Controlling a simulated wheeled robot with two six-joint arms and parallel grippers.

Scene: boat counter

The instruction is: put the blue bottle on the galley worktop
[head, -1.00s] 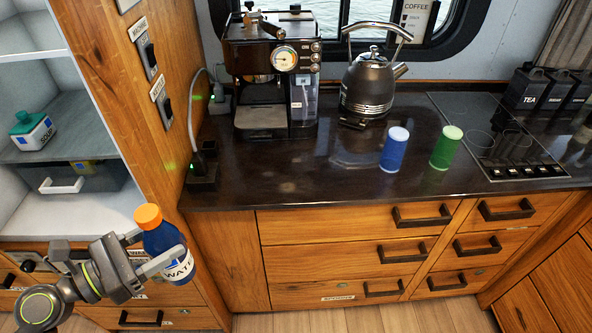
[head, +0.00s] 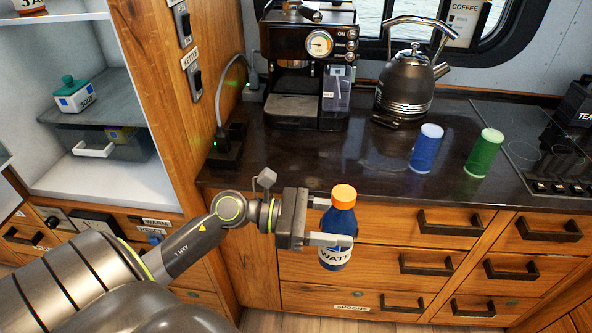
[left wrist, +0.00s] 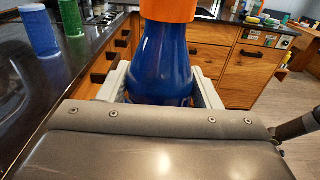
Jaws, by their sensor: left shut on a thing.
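The blue bottle (head: 340,222) has an orange cap and a white label reading "WATE". My left gripper (head: 328,222) is shut on it and holds it upright in front of the drawers, below the worktop's front edge. In the left wrist view the bottle (left wrist: 163,62) stands between the two pale fingers, its lower part hidden by the gripper body. The galley worktop (head: 300,160) is dark and glossy, behind and above the bottle.
A blue cylinder (head: 426,149) and a green cylinder (head: 483,153) stand on the worktop at right. A coffee machine (head: 292,108) and a kettle (head: 404,84) stand at the back. The worktop's front middle is clear. An open shelf (head: 85,175) is at left.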

